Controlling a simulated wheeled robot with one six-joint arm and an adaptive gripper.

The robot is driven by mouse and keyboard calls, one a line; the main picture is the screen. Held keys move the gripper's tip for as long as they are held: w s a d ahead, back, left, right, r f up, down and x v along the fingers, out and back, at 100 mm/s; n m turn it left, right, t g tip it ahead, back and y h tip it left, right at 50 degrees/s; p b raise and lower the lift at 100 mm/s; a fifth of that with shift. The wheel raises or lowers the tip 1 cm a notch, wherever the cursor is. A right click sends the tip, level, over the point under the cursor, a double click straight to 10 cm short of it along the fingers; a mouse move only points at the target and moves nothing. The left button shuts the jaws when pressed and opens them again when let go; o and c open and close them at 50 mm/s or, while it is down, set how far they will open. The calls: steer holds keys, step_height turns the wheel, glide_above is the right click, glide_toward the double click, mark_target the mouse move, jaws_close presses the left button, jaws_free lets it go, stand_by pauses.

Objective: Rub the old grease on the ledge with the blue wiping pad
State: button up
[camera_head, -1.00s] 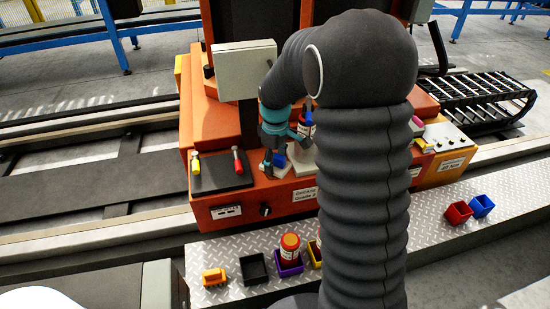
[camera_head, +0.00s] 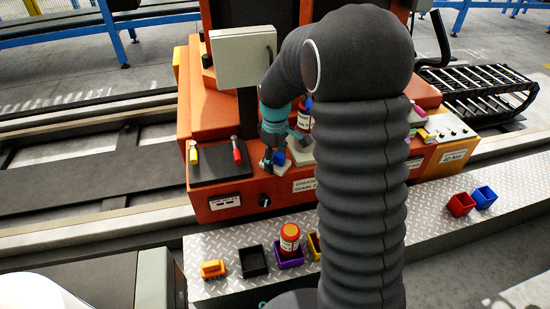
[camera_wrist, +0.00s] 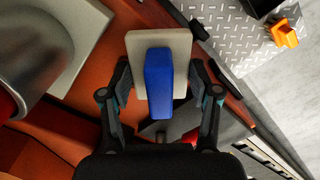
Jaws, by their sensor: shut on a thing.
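My gripper (camera_head: 274,157) is over the orange machine's ledge (camera_head: 222,207), shut on the blue wiping pad. In the wrist view the pad shows a blue grip (camera_wrist: 159,82) between my two fingers and a pale, flat base beyond it. The blue grip also shows in the head view (camera_head: 279,158), low at the ledge. I cannot tell whether the pad touches the ledge. No grease stain can be made out; my arm and the pad may hide it.
A red container stands close by on a pale base. Several small bins and an orange block (camera_head: 213,269) stand on the metal walkway (camera_head: 360,262) in front.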

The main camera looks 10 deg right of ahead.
steer(key=shift+f+b, duration=0.6)
steer(key=shift+f, duration=0.4)
steer(key=shift+w, duration=0.15)
